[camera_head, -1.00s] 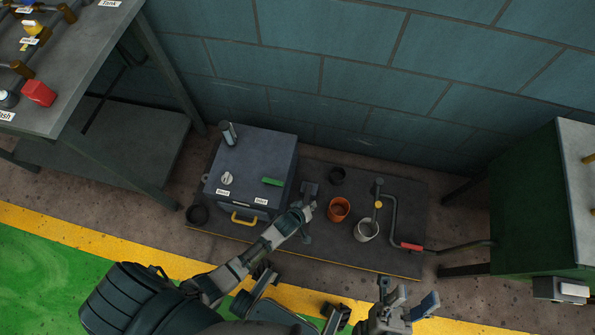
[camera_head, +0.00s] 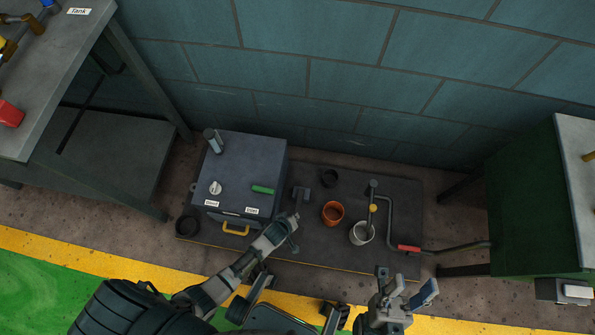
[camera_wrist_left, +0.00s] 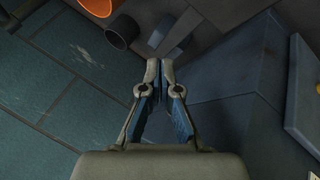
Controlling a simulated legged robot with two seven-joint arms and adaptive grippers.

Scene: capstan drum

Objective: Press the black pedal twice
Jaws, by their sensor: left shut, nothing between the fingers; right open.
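A small dark block-like part, which looks like the black pedal (camera_head: 301,194), stands just right of the grey-blue box on the dark floor plate. In the left wrist view the pedal (camera_wrist_left: 160,33) is just beyond the fingertips. My left gripper (camera_head: 296,217) is shut and empty, its tips a little on the near side of the pedal. In the left wrist view its fingertips (camera_wrist_left: 160,63) meet with nothing between them. I cannot tell whether they touch the pedal. My right gripper (camera_head: 405,284) is open and empty at the bottom, well right of the pedal.
The grey-blue box (camera_head: 245,165) has a green handle and a yellow handle. A black cup (camera_head: 328,177), an orange pot (camera_head: 333,213), a white pot (camera_head: 361,233) and a red-handled crank (camera_head: 408,248) stand right of the pedal. A green cabinet (camera_head: 525,210) is further right.

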